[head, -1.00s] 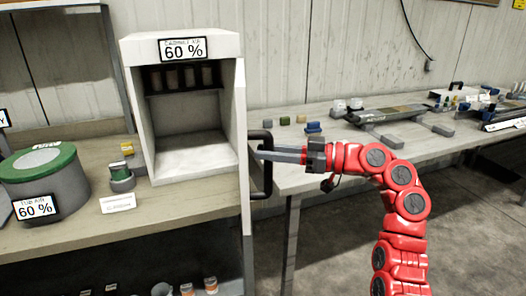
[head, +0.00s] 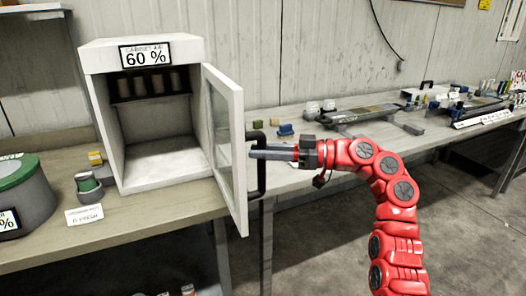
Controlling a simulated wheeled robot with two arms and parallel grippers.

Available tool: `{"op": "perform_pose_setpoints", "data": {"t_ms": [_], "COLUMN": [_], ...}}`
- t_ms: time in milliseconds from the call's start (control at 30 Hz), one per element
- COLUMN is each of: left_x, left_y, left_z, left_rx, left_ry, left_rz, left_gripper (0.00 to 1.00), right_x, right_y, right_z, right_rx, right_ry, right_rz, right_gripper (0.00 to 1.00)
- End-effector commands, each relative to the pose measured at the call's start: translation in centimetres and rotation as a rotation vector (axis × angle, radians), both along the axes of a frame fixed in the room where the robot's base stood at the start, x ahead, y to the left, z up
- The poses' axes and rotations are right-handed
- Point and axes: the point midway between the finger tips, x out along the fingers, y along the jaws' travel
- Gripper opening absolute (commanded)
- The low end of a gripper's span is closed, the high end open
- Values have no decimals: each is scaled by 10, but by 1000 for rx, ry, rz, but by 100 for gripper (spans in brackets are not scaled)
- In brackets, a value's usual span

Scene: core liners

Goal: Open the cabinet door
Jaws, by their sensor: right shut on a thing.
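The white cabinet (head: 98,115) stands on the bench at left, with a "60 %" label on its top front. Its glass-paned door (head: 238,160) is hinged on the right side and stands swung open toward me. The black door handle (head: 261,180) is on the door's outer face. My right gripper (head: 256,152) comes from the right, its fingers shut on the upper part of the handle. The cabinet's inside shows a dark rack (head: 150,84) with several containers and an empty floor. My left gripper is not in view.
A green-lidded tub (head: 25,190), a small green-topped jar (head: 88,186) and a white card (head: 84,215) stand on the bench left of the cabinet. Another bench (head: 290,178) with small blocks and trays runs along the wall at right. Floor is clear at lower right.

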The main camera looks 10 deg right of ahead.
Motion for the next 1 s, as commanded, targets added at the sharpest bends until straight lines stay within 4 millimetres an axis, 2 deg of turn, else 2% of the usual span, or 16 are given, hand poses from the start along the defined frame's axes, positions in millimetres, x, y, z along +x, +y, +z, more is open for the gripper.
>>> {"op": "perform_pose_setpoints", "data": {"t_ms": [33, 167, 200, 567, 733, 1000], "left_x": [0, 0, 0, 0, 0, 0], "left_y": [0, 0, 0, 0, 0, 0], "left_z": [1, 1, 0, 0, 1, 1], "left_rx": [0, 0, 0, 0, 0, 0], "left_ry": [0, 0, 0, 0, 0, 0], "left_rz": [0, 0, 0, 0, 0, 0], "left_gripper": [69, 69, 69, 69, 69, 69], "right_x": [1, 1, 0, -1, -9, -30], "right_y": [0, 0, 0, -6, -34, -104], "right_z": [2, 2, 2, 1, 1, 1], "right_rx": [2, 2, 1, 1, 0, -1], "right_ry": [-3, -3, -2, -1, -1, 1], "right_rz": [-4, -3, -2, -3, -4, -4], "right_gripper": [31, 54, 57, 57, 57, 57]}}
